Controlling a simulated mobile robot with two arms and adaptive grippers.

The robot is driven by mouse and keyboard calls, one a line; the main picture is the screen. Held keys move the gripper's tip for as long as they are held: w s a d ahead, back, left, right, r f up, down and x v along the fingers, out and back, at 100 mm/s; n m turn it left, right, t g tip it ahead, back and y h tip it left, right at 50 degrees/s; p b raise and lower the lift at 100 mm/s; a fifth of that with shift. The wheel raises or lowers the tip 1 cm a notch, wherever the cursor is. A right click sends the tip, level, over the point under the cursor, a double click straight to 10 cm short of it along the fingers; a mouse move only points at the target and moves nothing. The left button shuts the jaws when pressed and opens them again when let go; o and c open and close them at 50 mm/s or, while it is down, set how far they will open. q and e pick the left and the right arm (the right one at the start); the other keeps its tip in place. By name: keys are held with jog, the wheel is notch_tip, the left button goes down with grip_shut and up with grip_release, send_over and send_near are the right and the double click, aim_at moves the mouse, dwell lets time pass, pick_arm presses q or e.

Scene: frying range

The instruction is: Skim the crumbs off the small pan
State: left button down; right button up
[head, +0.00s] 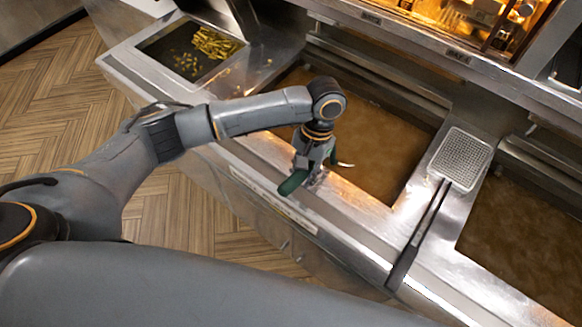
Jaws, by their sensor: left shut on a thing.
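My left gripper (313,160) is over the front rim of the middle oil vat (378,150), shut on a green-handled tool (294,182). The green handle points down and left over the metal front ledge. A small pale curved piece (344,164) shows on the gripper's right side; I cannot tell whether it belongs to the tool. The vat holds brown oil; crumbs are too small to make out. A second brown oil vat (530,240) is at the right. I cannot tell which vat is the small pan. My right gripper is not in view.
A mesh skimmer (462,158) with a long dark handle lies on the metal divider between the vats. A tray (150,70) with fries stands at the upper left. A raised metal ledge and lit shelf run along the back. Wood-patterned floor lies at the left.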

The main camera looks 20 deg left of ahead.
pick_arm(q)
jog(key=s+d+b, duration=0.3)
jog(key=d+b, duration=0.1)
jog(key=d, duration=0.5)
jog(key=w+a+p, duration=0.1)
jog(key=a, duration=0.1)
jog(key=a+p, duration=0.1)
jog(key=a, duration=0.2)
jog(key=w+a+p, duration=0.1)
jog(key=a+p, duration=0.1)
jog(key=a, duration=0.1)
jog(key=shift+w+r, duration=0.15)
jog(key=shift+w, duration=0.2)
jog(key=w+a+p, duration=0.1)
jog(key=w+a, duration=0.3)
jog(key=a, duration=0.8)
jog(key=w+a+p, duration=0.1)
jog(key=w+a, duration=0.4)
jog(key=a, duration=0.7)
notch_tip(320, 180, up, 14)
jog(key=p, duration=0.1)
jog(key=shift+s, duration=0.15)
jog(key=shift+f, duration=0.2)
